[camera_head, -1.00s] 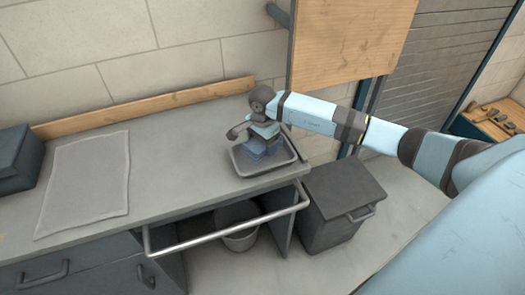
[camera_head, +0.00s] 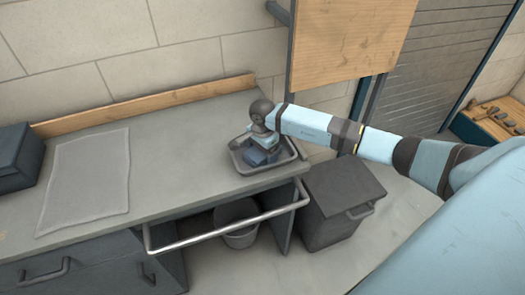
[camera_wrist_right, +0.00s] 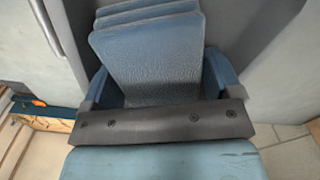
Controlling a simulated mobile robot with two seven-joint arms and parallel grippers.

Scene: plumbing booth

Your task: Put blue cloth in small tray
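The blue cloth (camera_head: 262,157) is a folded stack low inside the small tray (camera_head: 287,163), a grey shallow tray on the counter. My right gripper (camera_head: 261,145) points down over the tray, with the cloth directly under and between its fingers. In the right wrist view, the layered blue cloth (camera_wrist_right: 155,60) fills the space between the two blue fingers of the right gripper (camera_wrist_right: 160,85), which look shut on it. The wrist body hides the cloth's near end. Whether the cloth touches the tray floor is hard to tell. My left gripper is not in view.
A grey mat (camera_head: 88,182) lies on the counter (camera_head: 185,165), with a dark box (camera_head: 18,158) at its left end. A metal rail (camera_head: 225,232) runs along the front. A lidded bin (camera_head: 340,205) stands on the floor at right, and a bucket (camera_head: 238,225) stands below.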

